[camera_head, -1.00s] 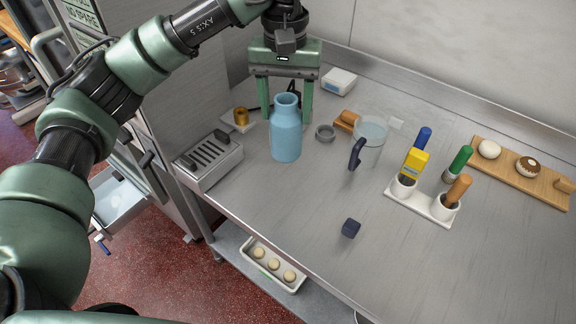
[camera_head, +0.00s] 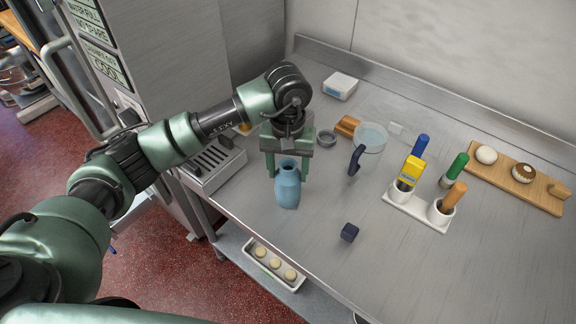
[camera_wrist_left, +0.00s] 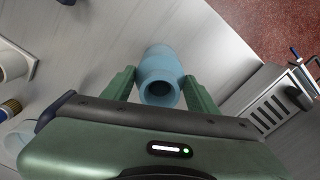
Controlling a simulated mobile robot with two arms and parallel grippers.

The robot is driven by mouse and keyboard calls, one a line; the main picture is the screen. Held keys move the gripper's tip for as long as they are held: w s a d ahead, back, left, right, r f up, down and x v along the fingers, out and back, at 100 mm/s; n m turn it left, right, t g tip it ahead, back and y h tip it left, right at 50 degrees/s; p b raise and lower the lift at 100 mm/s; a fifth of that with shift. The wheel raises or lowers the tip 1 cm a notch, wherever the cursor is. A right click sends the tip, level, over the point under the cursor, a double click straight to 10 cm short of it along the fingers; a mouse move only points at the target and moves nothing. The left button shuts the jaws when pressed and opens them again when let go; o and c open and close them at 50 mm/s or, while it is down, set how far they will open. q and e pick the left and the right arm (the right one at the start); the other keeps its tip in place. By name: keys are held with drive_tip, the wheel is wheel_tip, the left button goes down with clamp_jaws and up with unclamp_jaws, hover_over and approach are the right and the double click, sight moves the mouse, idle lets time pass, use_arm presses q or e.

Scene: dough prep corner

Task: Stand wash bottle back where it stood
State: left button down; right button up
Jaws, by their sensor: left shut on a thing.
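The light-blue wash bottle (camera_head: 287,190) is near the table's front edge, right of the slotted metal box. It looks upright. I cannot tell whether its base touches the metal table (camera_head: 310,245). My left gripper (camera_head: 288,176) comes down from behind and is shut on the bottle, a finger on each side. In the left wrist view the bottle (camera_wrist_left: 160,66) shows its open mouth between the two fingers (camera_wrist_left: 160,90). My right gripper is not in view.
The slotted metal box (camera_head: 214,166) stands close on the left. A clear jug (camera_head: 371,139) with a dark handle and a grey ring (camera_head: 326,139) are behind to the right. A dark blue cube (camera_head: 349,232) lies front right. The tabletop between bottle and cube is clear.

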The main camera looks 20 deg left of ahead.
use_arm(q)
drive_tip(key=shift+f+b, duration=0.15)
drive_tip(key=shift+b, duration=0.15)
drive_tip(key=shift+c, duration=2.2)
unclamp_jaws()
drive_tip(key=shift+r+p, duration=0.3)
wheel_tip(320, 180, up, 12)
drive_tip(key=b, duration=0.4)
drive_tip(key=shift+f, duration=0.1)
